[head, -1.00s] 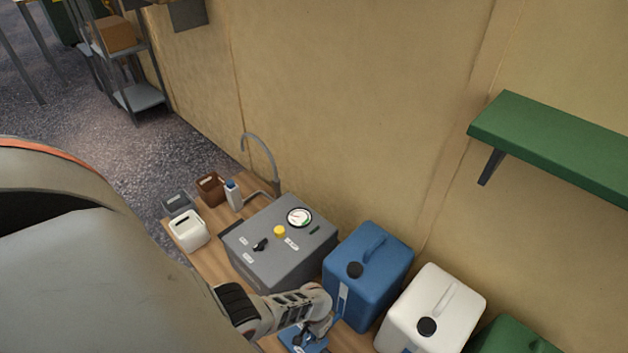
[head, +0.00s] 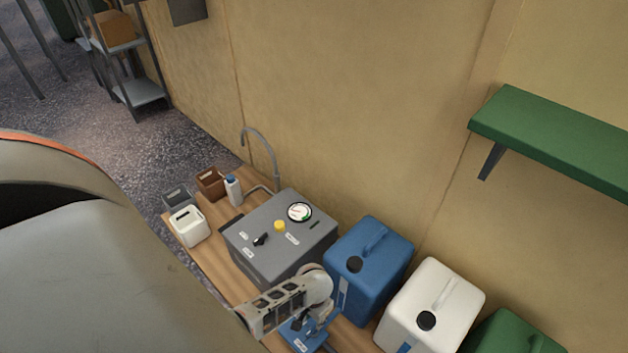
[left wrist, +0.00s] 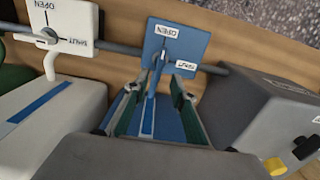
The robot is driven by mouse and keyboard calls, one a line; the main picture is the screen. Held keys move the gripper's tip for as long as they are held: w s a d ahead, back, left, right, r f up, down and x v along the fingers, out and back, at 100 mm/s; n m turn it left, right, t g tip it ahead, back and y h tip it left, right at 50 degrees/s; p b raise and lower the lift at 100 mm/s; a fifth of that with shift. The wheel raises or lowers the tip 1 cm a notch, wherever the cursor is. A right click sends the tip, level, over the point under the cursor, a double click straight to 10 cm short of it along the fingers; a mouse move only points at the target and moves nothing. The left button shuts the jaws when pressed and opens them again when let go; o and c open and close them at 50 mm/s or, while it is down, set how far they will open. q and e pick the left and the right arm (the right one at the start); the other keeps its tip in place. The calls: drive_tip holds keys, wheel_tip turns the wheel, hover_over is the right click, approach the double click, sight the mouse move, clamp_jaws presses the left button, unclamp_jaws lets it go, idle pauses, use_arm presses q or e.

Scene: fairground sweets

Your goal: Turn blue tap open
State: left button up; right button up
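The blue tap's plate (left wrist: 172,46), marked OPEN at its top and SHUT at its right, stands upright on a grey pipe in the left wrist view. In the head view my left gripper (head: 308,328) is beside the blue canister (head: 368,262) and partly hides the tap. My right gripper is not in view.
A white canister (head: 434,300) and a green canister (head: 508,335) stand right of the blue one. A grey gauge box (head: 275,262) is close on the left. A second, white tap plate (left wrist: 68,18) stands beside the blue one. A green shelf (head: 555,135) is on the wall.

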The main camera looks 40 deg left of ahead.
use_arm(q)
drive_tip(key=shift+r, duration=2.3)
